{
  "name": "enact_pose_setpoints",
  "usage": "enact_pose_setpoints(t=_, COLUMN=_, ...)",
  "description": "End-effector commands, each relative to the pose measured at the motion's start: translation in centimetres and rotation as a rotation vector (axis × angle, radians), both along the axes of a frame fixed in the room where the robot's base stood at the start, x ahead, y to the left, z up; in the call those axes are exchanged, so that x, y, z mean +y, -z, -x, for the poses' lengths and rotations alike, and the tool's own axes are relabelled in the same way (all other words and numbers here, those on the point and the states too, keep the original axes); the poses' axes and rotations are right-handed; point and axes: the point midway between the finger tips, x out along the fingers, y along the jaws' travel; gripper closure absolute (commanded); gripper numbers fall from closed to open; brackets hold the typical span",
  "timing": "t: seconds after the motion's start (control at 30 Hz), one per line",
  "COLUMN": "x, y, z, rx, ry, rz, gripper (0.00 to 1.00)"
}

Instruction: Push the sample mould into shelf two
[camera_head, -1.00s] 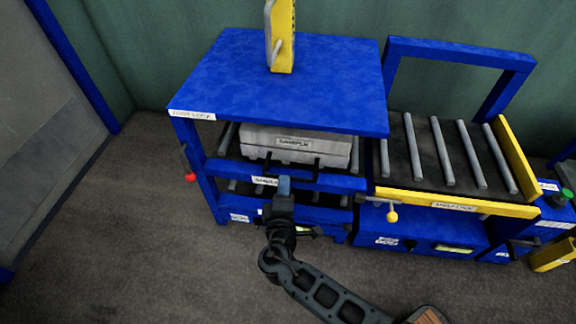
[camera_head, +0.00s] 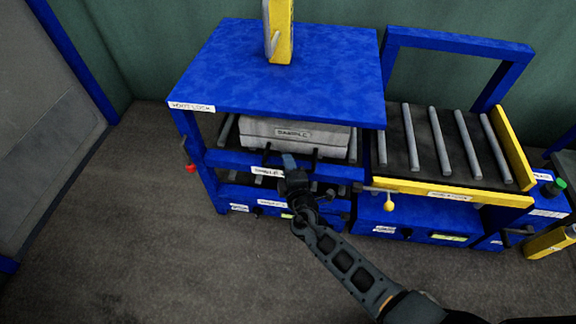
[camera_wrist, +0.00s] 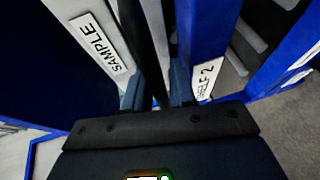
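The sample mould (camera_head: 295,136) is a grey block with a SAMPLE label and dark front handles. It sits on the rollers of the upper bay, under the blue top. The blue front rail below it carries a white label, which reads SHELF 2 in the wrist view (camera_wrist: 206,79). My gripper (camera_head: 288,162) is at this rail, just in front of the mould's lower front. In the wrist view its fingers (camera_wrist: 157,92) are apart, between the mould's labelled face (camera_wrist: 100,45) and the rail. A dark bar passes near the gap; I cannot tell whether the fingers touch it.
A roller conveyor (camera_head: 455,150) with yellow edges stands to the right, with a yellow-knobbed lever (camera_head: 388,206) at its front. A red-knobbed lever (camera_head: 190,168) is on the left side. A yellow post (camera_head: 280,30) stands on the top. Floor at the left is clear.

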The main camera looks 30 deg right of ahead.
Motion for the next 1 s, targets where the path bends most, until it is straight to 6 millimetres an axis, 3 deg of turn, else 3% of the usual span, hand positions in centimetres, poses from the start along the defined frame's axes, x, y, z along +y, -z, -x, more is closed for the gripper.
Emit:
enact_pose_setpoints(t=0.37, x=-0.24, y=0.08, z=-0.57, rx=0.000, ry=0.001, rz=-0.001, gripper=0.76)
enact_pose_setpoints(t=0.63, x=-0.22, y=0.09, z=-0.54, rx=0.000, ry=0.001, rz=-0.001, gripper=1.00)
enact_pose_setpoints(t=1.0, x=-0.18, y=0.11, z=-0.53, rx=0.001, ry=0.000, rz=0.000, gripper=1.00)
